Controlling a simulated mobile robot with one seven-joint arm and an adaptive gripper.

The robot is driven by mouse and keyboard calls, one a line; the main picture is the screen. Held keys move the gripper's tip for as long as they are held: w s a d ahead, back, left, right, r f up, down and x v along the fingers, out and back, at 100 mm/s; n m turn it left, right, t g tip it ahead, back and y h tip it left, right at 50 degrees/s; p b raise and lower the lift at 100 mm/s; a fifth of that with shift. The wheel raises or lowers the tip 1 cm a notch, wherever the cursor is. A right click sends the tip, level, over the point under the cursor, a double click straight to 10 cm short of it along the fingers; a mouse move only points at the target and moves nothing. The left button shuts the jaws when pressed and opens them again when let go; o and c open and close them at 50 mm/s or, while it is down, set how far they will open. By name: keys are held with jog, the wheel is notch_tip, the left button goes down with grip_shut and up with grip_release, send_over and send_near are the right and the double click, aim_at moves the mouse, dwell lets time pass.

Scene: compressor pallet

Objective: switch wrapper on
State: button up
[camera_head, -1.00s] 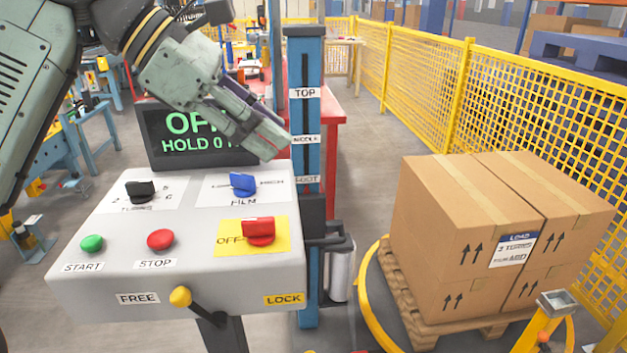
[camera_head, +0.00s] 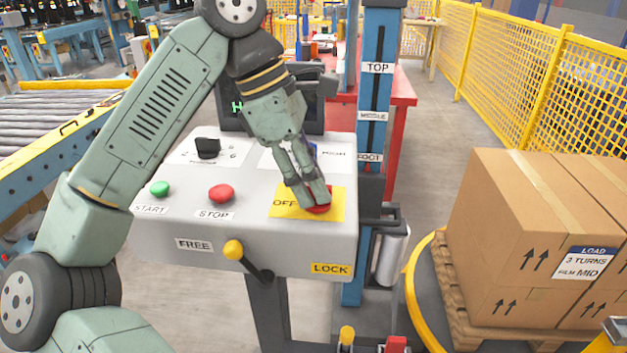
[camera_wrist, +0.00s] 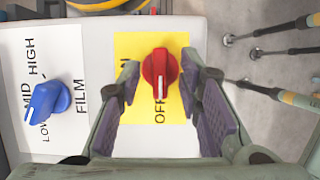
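The red rotary switch (camera_wrist: 159,73) sits on a yellow plate (camera_wrist: 128,45) on the grey control panel. In the wrist view its white mark points toward the OFF label. My gripper (camera_wrist: 160,85) is open, with one finger on each side of the red knob and a visible gap on both sides. In the head view my gripper (camera_head: 318,195) is right over the switch, and its fingers hide most of the red knob (camera_head: 320,209). The display (camera_head: 235,106) behind the panel is mostly hidden by my arm.
The blue film knob (camera_wrist: 47,100) is beside the yellow plate. A black turns knob (camera_head: 208,148), green start button (camera_head: 159,188), red stop button (camera_head: 221,193) and yellow-tipped lever (camera_head: 233,250) are also on the panel. Boxes (camera_head: 510,240) stand on a pallet at right.

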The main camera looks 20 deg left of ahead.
jog(key=shift+d+f, duration=0.2)
jog(key=shift+f, duration=0.15)
jog(key=shift+c, duration=0.4)
grip_shut()
